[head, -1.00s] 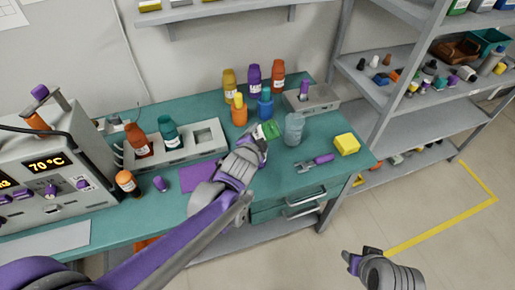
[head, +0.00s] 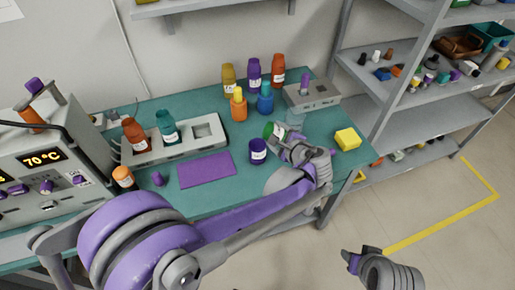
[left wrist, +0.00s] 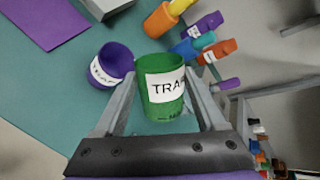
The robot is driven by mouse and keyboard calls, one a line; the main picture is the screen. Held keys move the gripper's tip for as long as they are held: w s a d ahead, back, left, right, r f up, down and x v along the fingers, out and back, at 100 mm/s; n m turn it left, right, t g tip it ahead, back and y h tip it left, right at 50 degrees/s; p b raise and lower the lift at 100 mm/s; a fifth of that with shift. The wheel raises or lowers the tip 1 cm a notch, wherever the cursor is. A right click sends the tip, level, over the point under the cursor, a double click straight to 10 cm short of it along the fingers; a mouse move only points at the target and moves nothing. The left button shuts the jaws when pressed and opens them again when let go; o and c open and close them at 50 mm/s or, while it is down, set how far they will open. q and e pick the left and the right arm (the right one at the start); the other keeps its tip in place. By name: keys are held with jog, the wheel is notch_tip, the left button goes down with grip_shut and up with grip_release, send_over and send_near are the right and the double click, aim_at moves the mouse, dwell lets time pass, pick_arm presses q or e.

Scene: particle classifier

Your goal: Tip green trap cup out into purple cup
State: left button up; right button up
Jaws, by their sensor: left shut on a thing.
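The green trap cup (head: 269,130) is held in my left gripper (head: 280,136), beside and a little behind the purple cup in the head view. It looks tilted there, its mouth toward the left. In the left wrist view the green cup (left wrist: 163,88), with a white label, sits between the two fingers (left wrist: 160,105). The purple cup (head: 258,153) stands upright on the teal bench, just left of my left gripper. It also shows in the left wrist view (left wrist: 112,62), left of the green cup and close to the left finger. My right gripper (head: 362,257) is at lower right, away from the bench.
A purple mat (head: 206,170) lies left of the purple cup. Several bottles (head: 253,75) stand behind the cups. A translucent beaker (head: 296,114) is partly hidden by my left gripper. A yellow block (head: 347,139) lies to the right. A grey rack (head: 175,140) holds bottles.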

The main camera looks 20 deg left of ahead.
pick_arm(q)
jog(key=shift+d+f+m+y+b, duration=0.3)
jog(key=shift+f+m+y+b, duration=0.5)
jog(key=shift+y+b, duration=0.15)
jog(key=shift+w+d+r+m+y, duration=0.1)
jog(key=shift+d+r+m+y, duration=0.3)
jog(key=shift+r+m, duration=0.25)
jog(key=b, duration=0.1)
jog(key=f+b, duration=0.1)
jog(key=d+f+y, duration=0.1)
jog(key=shift+w+f+m+b, duration=0.2)
jog(key=shift+w+m+b, duration=0.1)
jog(key=shift+m+b, duration=0.1)
jog(key=d+m+b, duration=0.1)
jog(key=d+f+m+y+b, duration=0.1)
jog(key=w+d+m+y+b, duration=0.1)
jog(key=shift+d+f+t+b, duration=0.15)
jog(key=shift+f+t+b, duration=0.15)
jog(key=shift+f+b, duration=0.1)
jog(key=shift+w+d+m+t+y+b, duration=0.3)
jog(key=shift+d+m+y+b, duration=0.15)
jog(key=shift+d+m+b, duration=0.15)
pick_arm(e)
notch_tip(320, 180, down, 11)
jog(key=shift+s+f, duration=0.15)
jog(key=shift+s, duration=0.3)
